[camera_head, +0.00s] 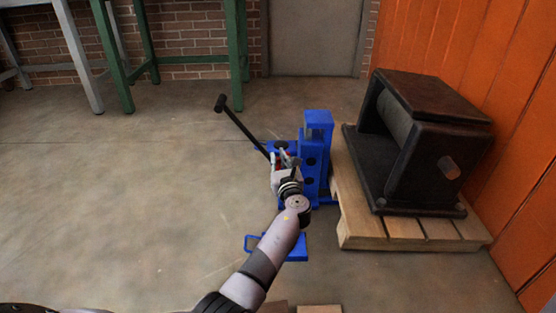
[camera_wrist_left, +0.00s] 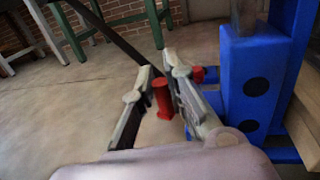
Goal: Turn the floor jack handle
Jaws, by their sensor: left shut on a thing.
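The blue floor jack (camera_head: 318,150) stands upright on the concrete floor, left of a wooden pallet. A long black lever (camera_head: 236,122) with a crosswise end slants up and left from it. My left gripper (camera_head: 283,163) is at the jack's left side, beside the foot of the lever. In the left wrist view the left gripper (camera_wrist_left: 163,78) has a short red cylindrical handle (camera_wrist_left: 163,100) between its fingers and is shut on it. The black lever (camera_wrist_left: 112,35) runs behind the fingers, and the blue frame (camera_wrist_left: 255,80) is close on the right. The right gripper is not in view.
A dark heavy machine (camera_head: 425,135) rests on the wooden pallet (camera_head: 385,233) at the right, by an orange wall (camera_head: 470,60). Green-legged tables (camera_head: 240,55) stand at the back. The floor on the left is clear.

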